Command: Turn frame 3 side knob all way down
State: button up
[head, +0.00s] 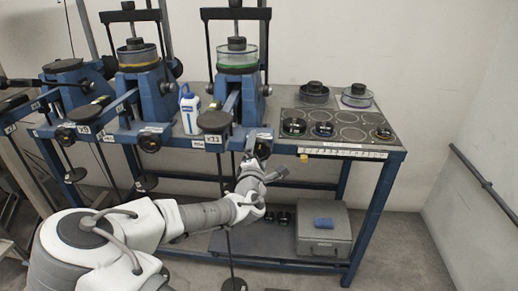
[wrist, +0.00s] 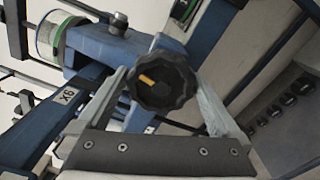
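Three blue lever frames stand along the bench: one at the left (head: 66,92), one in the middle (head: 146,92) and one at the right (head: 251,97). The right frame's black side knob (head: 263,149) is on its front. In the wrist view the black ribbed knob (wrist: 168,88) has an orange mark towards its left side. My gripper (head: 252,168) is at this right-hand knob. In the wrist view its two fingers stand apart on either side of the knob; I cannot tell whether they touch it.
A white-blue bottle (head: 190,112) stands between the middle and right frames. A panel with round dishes (head: 352,145) lies at the right. A grey case (head: 323,236) is on the lower shelf.

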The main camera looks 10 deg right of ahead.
jog(key=shift+p+v, duration=0.6)
jog(key=shift+v, duration=2.5)
jog(key=shift+d, duration=0.1)
